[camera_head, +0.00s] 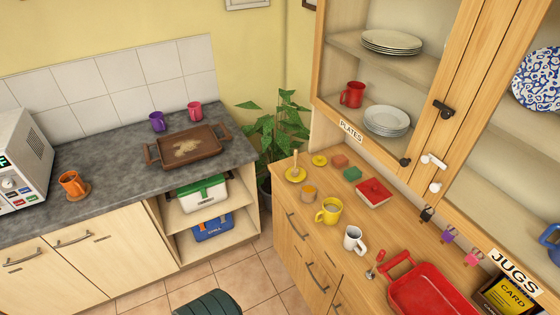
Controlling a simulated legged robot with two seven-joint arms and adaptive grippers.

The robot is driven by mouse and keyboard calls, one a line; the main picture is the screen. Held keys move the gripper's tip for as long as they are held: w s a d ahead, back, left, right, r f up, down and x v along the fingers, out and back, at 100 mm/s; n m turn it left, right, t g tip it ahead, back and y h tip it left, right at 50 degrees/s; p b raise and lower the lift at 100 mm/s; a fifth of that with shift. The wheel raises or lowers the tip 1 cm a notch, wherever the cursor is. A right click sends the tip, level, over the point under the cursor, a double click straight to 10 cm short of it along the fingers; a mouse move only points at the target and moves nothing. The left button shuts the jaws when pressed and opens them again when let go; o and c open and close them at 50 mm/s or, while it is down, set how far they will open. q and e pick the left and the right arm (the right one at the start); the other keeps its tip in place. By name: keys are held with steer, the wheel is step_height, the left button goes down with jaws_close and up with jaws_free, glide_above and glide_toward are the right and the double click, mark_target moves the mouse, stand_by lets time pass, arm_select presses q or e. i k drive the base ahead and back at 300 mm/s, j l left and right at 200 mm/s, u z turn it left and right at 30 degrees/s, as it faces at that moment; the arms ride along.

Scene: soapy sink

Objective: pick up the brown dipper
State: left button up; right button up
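A small tan-brown stick (295,159) stands roughly upright at the far left end of the right wooden counter. It looks like a dipper, but it is too small to be sure. Neither of my grippers shows in the head view.
The wooden counter (337,262) also holds a yellow mug (328,211), a white mug (354,240), a red box (373,193) and a red tray (428,292).

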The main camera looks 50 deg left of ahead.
mark_target(295, 170)
steer(key=u, duration=1.55)
